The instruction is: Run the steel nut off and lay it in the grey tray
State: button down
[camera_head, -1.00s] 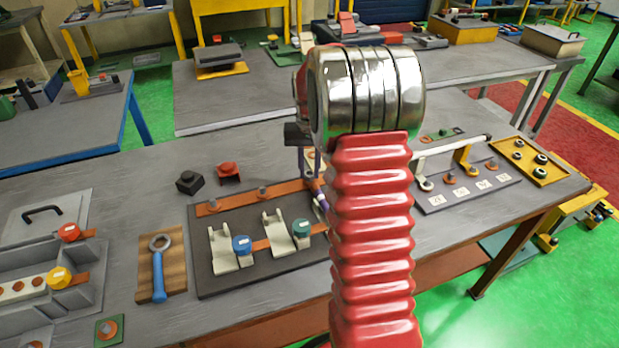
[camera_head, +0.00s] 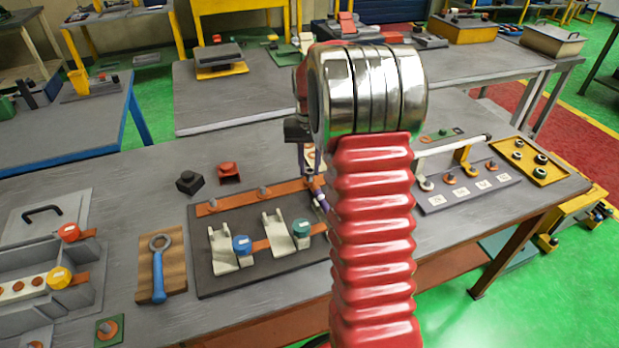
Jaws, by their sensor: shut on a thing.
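My gripper (camera_head: 311,168) shows only in part, mostly hidden behind my red ribbed arm. It points down at the right end of the copper bar (camera_head: 235,199) on the dark board (camera_head: 213,280). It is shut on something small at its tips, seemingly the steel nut. The nut itself cannot be made out, nor whether it is still on a stud. Two studs with metal tops (camera_head: 263,191) stand farther left on the same bar. A grey tray-like holder (camera_head: 88,290) with compartments lies at the far left. I cannot tell for certain that it is the grey tray.
A blue wrench (camera_head: 158,270) lies on a wooden board. Black (camera_head: 189,182) and red (camera_head: 228,172) blocks stand behind the dark board. Blue (camera_head: 241,245) and teal (camera_head: 301,229) caps stand on it. A yellow tray (camera_head: 560,172) with several dark rings is at the right.

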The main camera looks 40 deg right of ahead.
jog(key=shift+r, duration=2.75)
jog(key=shift+s, duration=0.15)
